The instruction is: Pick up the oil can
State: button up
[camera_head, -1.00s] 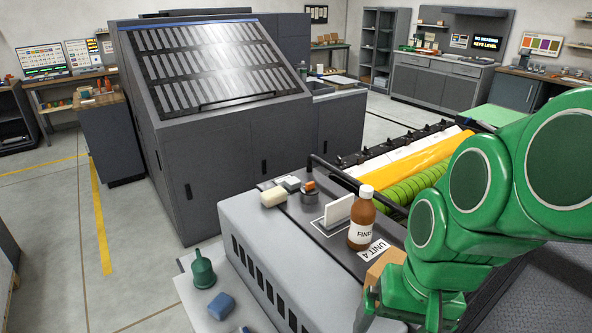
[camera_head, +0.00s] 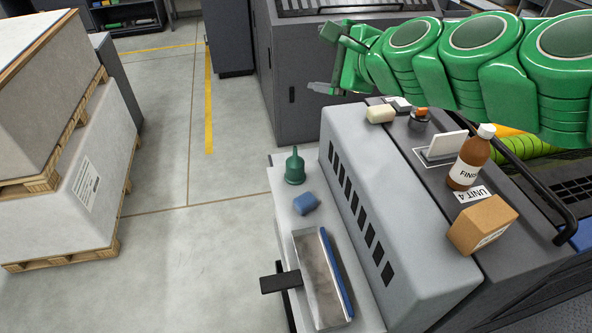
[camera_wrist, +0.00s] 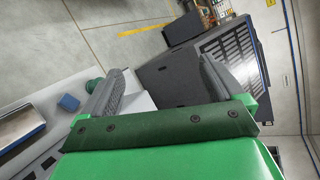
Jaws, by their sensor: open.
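The oil can (camera_head: 294,168) is dark green with a rounded body and a narrow spout on top. It stands upright on the light side ledge (camera_head: 290,215) of the grey machine. In the wrist view the oil can (camera_wrist: 95,84) shows only in part, beside and behind the left finger. My gripper (camera_head: 326,60) is open and empty, up beyond the oil can and to its right in the head view. In the wrist view my gripper's (camera_wrist: 165,66) two fingers are spread apart with floor and grey cabinets behind them.
A blue block (camera_head: 306,203) and a tray with a blue edge (camera_head: 318,302) are on the ledge, nearer than the oil can. A brown bottle (camera_head: 470,160), a cardboard box (camera_head: 483,224) and a cream block (camera_head: 380,114) sit on the machine top. Palletised stacks (camera_head: 75,190) stand left across open floor.

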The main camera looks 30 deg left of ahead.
jog(key=w+a+f+m+t, duration=0.1)
jog(key=w+a+m+t, duration=0.2)
jog(key=w+a+m, duration=0.35)
jog(key=m+t+h, duration=0.2)
jog(key=m+h, duration=0.3)
jog(key=m, duration=0.8)
send_over(296, 170)
jog(key=s+d, duration=0.2)
notch_tip(296, 170, down, 14)
jog(key=shift+n, duration=0.25)
jog(key=f, duration=2.8)
jog(key=shift+s+a+f, duration=0.1)
jog(key=shift+s+a, duration=0.05)
jog(key=shift+a, duration=0.1)
jog(key=shift+r+x, duration=0.2)
jog(key=shift+x, duration=1.75)
jog(key=shift+r+x, duration=0.2)
jog(key=shift+x, duration=1.7)
jog(key=shift+c, duration=0.2)
jog(key=c, duration=1.4)
jog(key=shift+c, duration=0.2)
